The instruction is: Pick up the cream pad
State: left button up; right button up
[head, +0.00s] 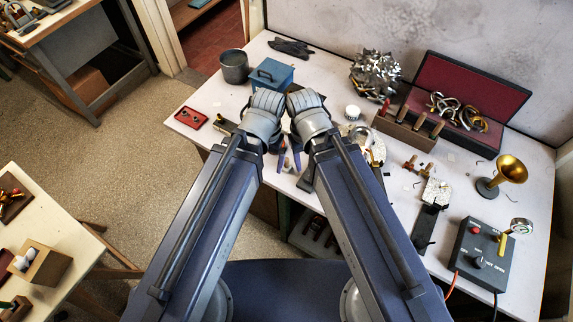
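I cannot make out the cream pad with certainty. A small white round piece (353,112) stands on the bench right of my wrists, but I cannot tell whether it is the pad. My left gripper (281,163) and my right gripper (297,161) point down close together over the front part of the bench. The wrists hide most of both grippers, and only pale and orange-tinted tips show below them. I cannot see whether either one is open or holds anything. The bench surface right under the wrists is hidden too.
The bench (228,100) carries a grey pot (234,66), blue box (271,75), red tray (191,118), shiny metal heap (375,74), wooden tool block (405,128), open red-lined case (466,92), brass horn bell (508,172) and dark control box (483,251). Small parts lie right of my arms.

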aim_at(286, 167)
jog(key=k+j+z, duration=0.1)
jog(key=j, duration=0.3)
jog(key=k+j+z, duration=0.1)
jog(key=j, duration=0.35)
jog(key=k+j+z, duration=0.1)
jog(key=j, duration=0.3)
jog(key=k+j+z, duration=0.1)
jog(key=k+j, duration=0.2)
jog(key=k+j+z, duration=0.1)
jog(key=j, duration=0.35)
jog(key=k, duration=0.05)
